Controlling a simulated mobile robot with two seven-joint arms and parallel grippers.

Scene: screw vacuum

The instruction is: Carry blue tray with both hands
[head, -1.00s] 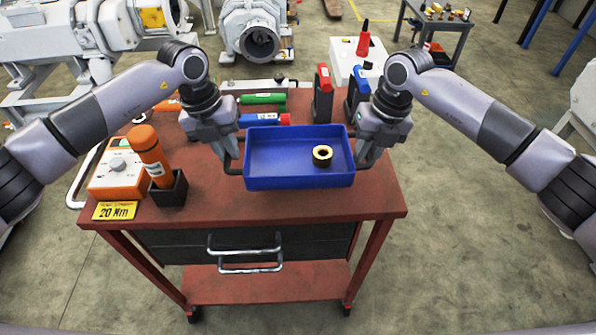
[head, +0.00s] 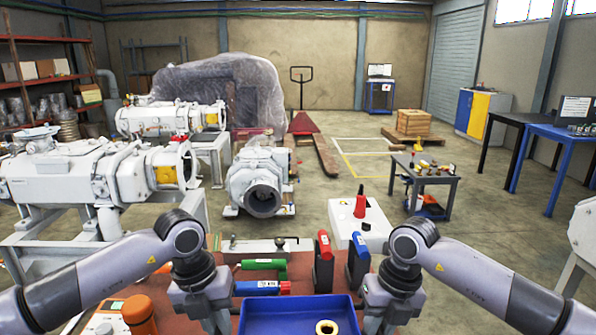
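The blue tray (head: 270,314) is at the bottom edge of the head view, over the red cart top, with its near part cut off. A brass-coloured ring with a dark body (head: 326,327) is inside it, right of the middle. My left gripper (head: 208,308) is at the tray's left side, and my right gripper (head: 390,308) is at its right side. Both sets of fingertips are out of view, so their hold on the tray does not show. I cannot tell whether the tray rests on the cart or is raised.
On the red cart (head: 228,272), green (head: 264,264) and blue (head: 257,287) tools lie behind the tray. A white box (head: 360,228) is beyond. A small grey table (head: 425,172) stands farther right, with open floor around it.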

